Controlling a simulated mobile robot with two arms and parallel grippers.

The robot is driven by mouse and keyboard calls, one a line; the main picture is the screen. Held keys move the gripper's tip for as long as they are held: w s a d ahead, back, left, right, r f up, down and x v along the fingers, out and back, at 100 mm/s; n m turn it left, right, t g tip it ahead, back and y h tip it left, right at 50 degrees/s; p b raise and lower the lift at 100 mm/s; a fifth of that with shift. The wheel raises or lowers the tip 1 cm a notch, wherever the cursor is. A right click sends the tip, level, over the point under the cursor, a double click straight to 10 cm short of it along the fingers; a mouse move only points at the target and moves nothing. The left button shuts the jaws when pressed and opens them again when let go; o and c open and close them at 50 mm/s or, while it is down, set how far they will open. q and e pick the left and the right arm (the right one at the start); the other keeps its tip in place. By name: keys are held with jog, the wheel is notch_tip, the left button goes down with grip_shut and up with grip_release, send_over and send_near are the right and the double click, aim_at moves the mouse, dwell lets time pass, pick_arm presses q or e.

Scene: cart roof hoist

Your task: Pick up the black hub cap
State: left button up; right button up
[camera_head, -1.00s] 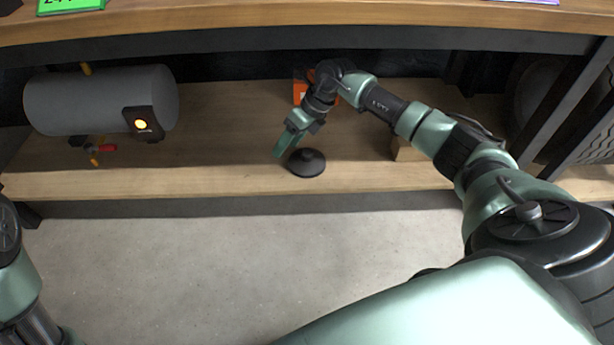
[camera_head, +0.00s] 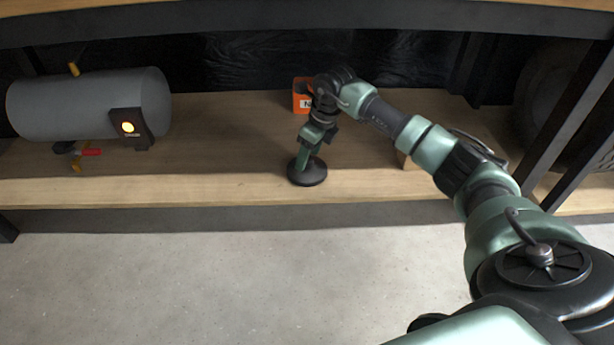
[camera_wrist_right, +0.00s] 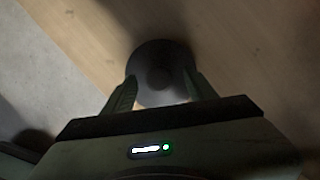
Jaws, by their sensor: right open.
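The black hub cap (camera_head: 308,175) is a round dark disc with a raised middle. It lies on the lower wooden shelf near its front edge. My right gripper (camera_head: 306,163) points down at it from above. In the right wrist view the hub cap (camera_wrist_right: 160,68) shows between and beyond the two fingers of the right gripper (camera_wrist_right: 158,92), which are apart. Whether the fingers touch the cap cannot be told. My left gripper is not in view.
A grey cylindrical tank (camera_head: 88,104) with a lit black box (camera_head: 130,128) and valve handles is at the left of the shelf (camera_head: 220,180). An orange bin (camera_head: 301,96) stands behind my right gripper. The upper shelf edge (camera_head: 300,18) hangs above.

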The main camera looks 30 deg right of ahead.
jog(key=shift+b+x, duration=0.35)
jog(key=shift+x, duration=0.7)
jog(key=shift+r, duration=0.1)
grip_shut()
jog(key=shift+r, duration=0.1)
